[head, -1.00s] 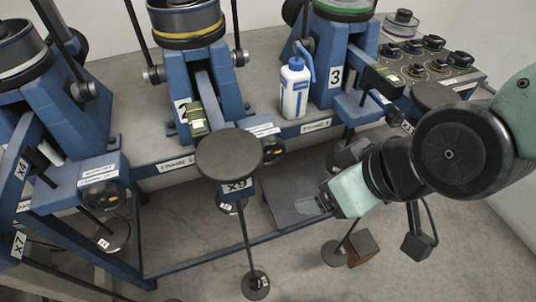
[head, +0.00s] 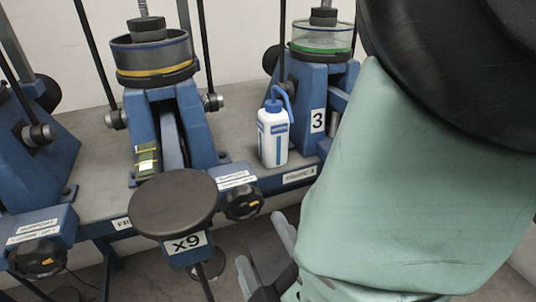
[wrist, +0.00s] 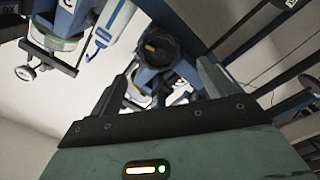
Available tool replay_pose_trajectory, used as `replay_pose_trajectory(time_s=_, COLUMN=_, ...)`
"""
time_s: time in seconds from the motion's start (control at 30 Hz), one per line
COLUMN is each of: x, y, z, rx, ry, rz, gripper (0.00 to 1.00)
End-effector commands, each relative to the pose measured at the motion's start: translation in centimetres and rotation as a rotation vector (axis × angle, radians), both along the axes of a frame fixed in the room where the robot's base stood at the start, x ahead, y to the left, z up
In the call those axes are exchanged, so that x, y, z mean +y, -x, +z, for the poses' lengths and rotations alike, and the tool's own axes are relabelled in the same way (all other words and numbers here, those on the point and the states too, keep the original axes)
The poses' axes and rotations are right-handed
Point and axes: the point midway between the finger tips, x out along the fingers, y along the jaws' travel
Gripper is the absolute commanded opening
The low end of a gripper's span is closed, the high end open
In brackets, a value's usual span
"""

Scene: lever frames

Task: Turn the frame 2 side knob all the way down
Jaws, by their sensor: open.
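The frame 2 side knob (head: 243,203) is a black round knob with a yellow pointer mark, on the blue bracket at the right of the middle frame, beside a white label. My gripper (head: 264,252) is open and empty, below and to the right of the knob and apart from it. In the wrist view a black knob (wrist: 155,48) with an orange-yellow mark, seemingly the same one, shows ahead, between and beyond the open fingers (wrist: 162,68). My forearm hides much of the right side of the head view.
A black round disc (head: 174,203) on a post tagged X9 stands just left of the knob. A white and blue bottle (head: 273,135) stands on the bench behind the knob. Another knob (head: 38,258) is at the far left. Frame 3 (head: 316,105) is behind at right.

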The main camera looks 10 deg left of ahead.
Motion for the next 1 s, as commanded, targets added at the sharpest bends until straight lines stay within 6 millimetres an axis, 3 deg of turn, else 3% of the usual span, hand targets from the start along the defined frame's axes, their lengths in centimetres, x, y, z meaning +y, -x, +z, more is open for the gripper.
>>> replay_pose_trajectory(time_s=0.17, x=0.7, y=-1.2, z=-0.1, rx=-0.005, ry=-0.005, rz=-0.004, gripper=0.82)
replay_pose_trajectory(time_s=0.77, x=5.1, y=-8.4, z=0.2, rx=-0.002, ry=-0.005, rz=-0.003, gripper=0.82)
replay_pose_trajectory(time_s=0.97, x=5.0, y=-8.1, z=0.1, rx=-0.001, ry=-0.003, rz=0.002, gripper=0.26)
replay_pose_trajectory(time_s=1.0, x=5.0, y=-8.1, z=0.1, rx=-0.001, ry=-0.003, rz=0.002, gripper=0.25)
